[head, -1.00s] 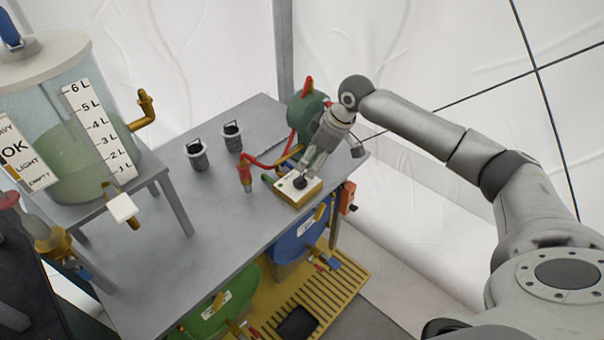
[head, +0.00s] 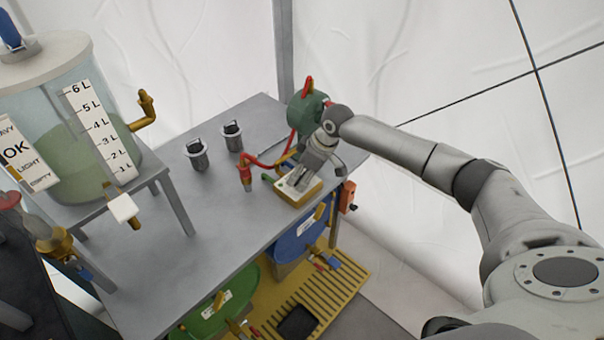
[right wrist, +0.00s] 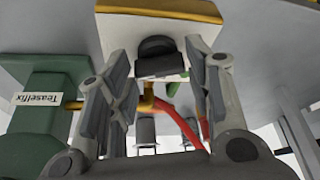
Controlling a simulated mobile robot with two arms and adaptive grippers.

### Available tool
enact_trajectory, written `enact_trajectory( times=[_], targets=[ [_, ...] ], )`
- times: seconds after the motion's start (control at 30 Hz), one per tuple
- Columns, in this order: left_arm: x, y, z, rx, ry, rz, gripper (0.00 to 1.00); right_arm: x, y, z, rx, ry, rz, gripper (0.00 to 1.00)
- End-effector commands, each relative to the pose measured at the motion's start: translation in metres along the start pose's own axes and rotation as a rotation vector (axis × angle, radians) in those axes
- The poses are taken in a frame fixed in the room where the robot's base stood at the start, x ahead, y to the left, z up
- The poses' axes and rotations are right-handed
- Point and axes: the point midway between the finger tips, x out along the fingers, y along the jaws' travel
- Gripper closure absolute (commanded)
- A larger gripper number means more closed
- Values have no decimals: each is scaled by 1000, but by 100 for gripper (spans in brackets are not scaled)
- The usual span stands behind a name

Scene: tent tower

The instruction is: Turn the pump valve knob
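The black valve knob (right wrist: 155,55) sits on a cream-topped box (right wrist: 117,33) with a yellow body in the right wrist view. In the head view the box (head: 287,190) stands at the table's right front edge, and my gripper hides the knob there. My right gripper (right wrist: 158,66) is open, with one finger on each side of the knob and a gap visible on both sides. In the head view the right gripper (head: 304,177) points down over the box. The left gripper is not in view.
A green pump (head: 302,108) stands behind the box, with a red hose (head: 266,163) near it. Two dark-topped canisters (head: 197,155) stand on the grey table (head: 165,240). A large tank (head: 65,150) is at left. Blue and green drums sit below.

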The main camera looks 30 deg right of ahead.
Motion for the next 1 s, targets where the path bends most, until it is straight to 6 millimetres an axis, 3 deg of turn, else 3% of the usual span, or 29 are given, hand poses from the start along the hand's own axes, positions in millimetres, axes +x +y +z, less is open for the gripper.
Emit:
enact_trajectory(
  times=[0.03,0.2,0.47,0.67,1.0],
  targets=[
    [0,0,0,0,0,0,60,0,0,0,0,0,0,64],
    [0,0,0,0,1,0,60,0,0,0,0,0,0,83],
    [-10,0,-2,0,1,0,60,-2,-1,0,31,-2,10,83],
    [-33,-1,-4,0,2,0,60,-6,-2,-2,123,-2,47,83],
    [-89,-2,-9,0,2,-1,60,-7,-5,-4,399,-2,160,83]
  ],
)
